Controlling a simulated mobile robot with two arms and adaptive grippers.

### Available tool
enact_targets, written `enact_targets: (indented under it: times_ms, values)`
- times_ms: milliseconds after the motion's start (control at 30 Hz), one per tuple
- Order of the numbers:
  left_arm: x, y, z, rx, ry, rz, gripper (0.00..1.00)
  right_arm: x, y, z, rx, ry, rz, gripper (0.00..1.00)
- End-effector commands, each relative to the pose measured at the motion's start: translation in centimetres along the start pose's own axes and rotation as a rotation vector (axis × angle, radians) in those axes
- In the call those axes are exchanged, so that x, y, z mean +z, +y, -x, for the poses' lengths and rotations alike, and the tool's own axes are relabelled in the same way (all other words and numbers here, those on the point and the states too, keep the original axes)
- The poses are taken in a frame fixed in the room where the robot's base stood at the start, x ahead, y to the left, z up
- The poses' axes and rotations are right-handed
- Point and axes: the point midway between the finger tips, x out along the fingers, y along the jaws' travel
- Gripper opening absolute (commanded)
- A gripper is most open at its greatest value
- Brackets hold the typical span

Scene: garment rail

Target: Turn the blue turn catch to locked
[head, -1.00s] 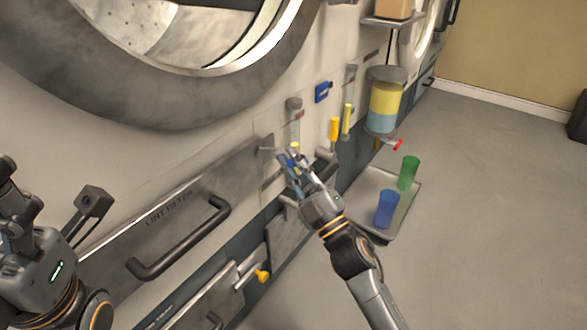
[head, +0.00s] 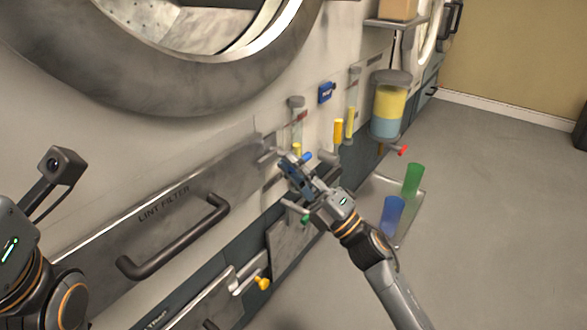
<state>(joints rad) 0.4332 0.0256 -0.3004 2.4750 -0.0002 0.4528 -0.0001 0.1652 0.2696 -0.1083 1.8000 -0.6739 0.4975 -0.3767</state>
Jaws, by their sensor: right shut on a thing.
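The blue turn catch (head: 307,157) shows as a small blue piece on the machine's front, at the fingertips of my right gripper. My right gripper (head: 290,162) reaches in from the lower right and is shut on the catch. The fingers hide most of the catch, so its exact angle is hard to tell. My left arm stands at the left edge; its fingers are not in view.
A lint filter panel with a dark handle (head: 175,238) lies left of the catch. A tray (head: 410,225) holds green (head: 412,180) and blue (head: 393,214) cups.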

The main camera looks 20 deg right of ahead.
Motion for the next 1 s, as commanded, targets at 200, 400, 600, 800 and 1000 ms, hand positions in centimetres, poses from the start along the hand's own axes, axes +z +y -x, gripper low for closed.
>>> enact_targets:
  times_ms: [200,400,600,800,1000]
  values:
    - [0.0,0.0,0.0,0.000,0.000,0.000,0.69,-0.2,-0.1,0.1,-0.002,0.007,0.004,0.00]
    - [0.0,0.0,0.0,0.000,0.000,0.001,0.69,-0.2,-0.1,0.1,-0.003,0.007,0.004,0.22]
    - [0.0,0.0,0.0,0.000,0.000,0.001,0.69,-0.1,-0.1,0.0,-0.002,0.005,0.004,0.37]
    - [0.0,-0.1,-0.1,0.000,0.003,-0.001,0.69,-0.1,-0.1,0.2,-0.001,0.003,0.003,0.37]
    - [0.0,0.0,-0.1,0.000,0.002,-0.001,0.69,-0.1,-0.2,2.6,-0.005,0.002,0.002,0.37]
